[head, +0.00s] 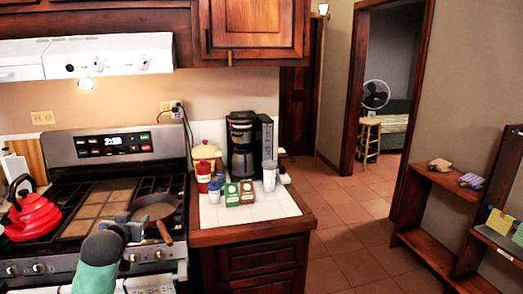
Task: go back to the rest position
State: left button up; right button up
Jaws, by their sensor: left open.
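My left arm comes up from the bottom left of the head view, in front of the stove. My left gripper (129,222) is at the end of it, beside the frying pan in the picture. It is small and partly hidden by my own wrist, and its jaws are open with nothing seen between them. The pan (154,208) sits on the right burners, its handle pointing to the front. I cannot tell whether the gripper touches the stove (35,268). My right gripper is not in view.
A red kettle (32,216) stands on the left burners. The counter (285,208) right of the stove holds a coffee maker (243,145), small boxes (232,194), jars and a pale canister (269,176). A wooden shelf (437,180) stands at right. The tiled floor (350,235) between is clear.

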pick_arm(q)
jog(key=s+d+f+m+g+h, duration=0.1)
jog(key=s+d+f+g, duration=0.25)
jog(key=s+f, duration=0.65)
jog(key=s+d+f+g, duration=0.2)
jog(key=s+d+f, duration=0.45)
jog(key=f, duration=0.65)
jog(key=s+d+f+g, duration=0.2)
jog(key=s+f, duration=0.1)
jog(key=s, duration=0.5)
jog(key=s+d+f+m+g+h, duration=0.15)
jog(key=s+f, duration=0.25)
jog(key=s, duration=0.4)
jog(key=s+d+f+n+g+y, duration=0.1)
jog(key=s+d+f+g, duration=0.15)
jog(key=s, duration=0.55)
jog(key=s+d+f+g, duration=0.1)
jog(key=d+f, duration=0.1)
jog(key=f, duration=1.3)
jog(key=s+d+f+g+h, duration=0.1)
jog(key=s+d+f, duration=0.1)
jog(key=f, duration=1.3)
jog(key=shift+d+f, duration=0.25)
jog(key=shift+d, duration=0.2)
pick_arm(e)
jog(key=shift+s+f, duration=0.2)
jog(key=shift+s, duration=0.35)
